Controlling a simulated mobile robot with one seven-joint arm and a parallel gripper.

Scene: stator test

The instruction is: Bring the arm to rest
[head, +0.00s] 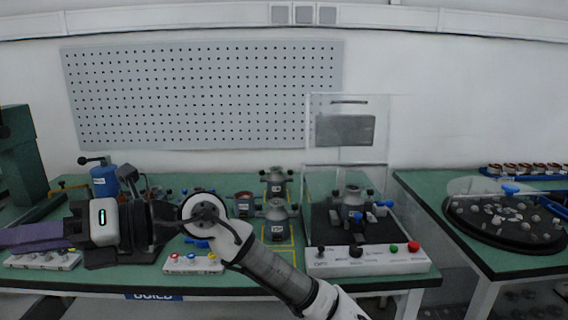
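My arm (275,270) reaches in from the bottom right and bends at a round white joint (205,213) over the left bench. Its dark wrist and my gripper (105,222), a pale housing with a small green light, are at the left, over the bench's front part. The fingers do not show clearly, so I cannot tell whether they are open or shut or hold anything. A purple piece (38,236) shows left of the gripper; I cannot tell whether they touch.
The green bench (345,283) carries grey stator-like units (278,222), a blue container (104,180) and button strips (193,264). A test station (368,262) with a raised clear guard stands right of my arm. A second bench (465,240) holds a round black tray (500,238).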

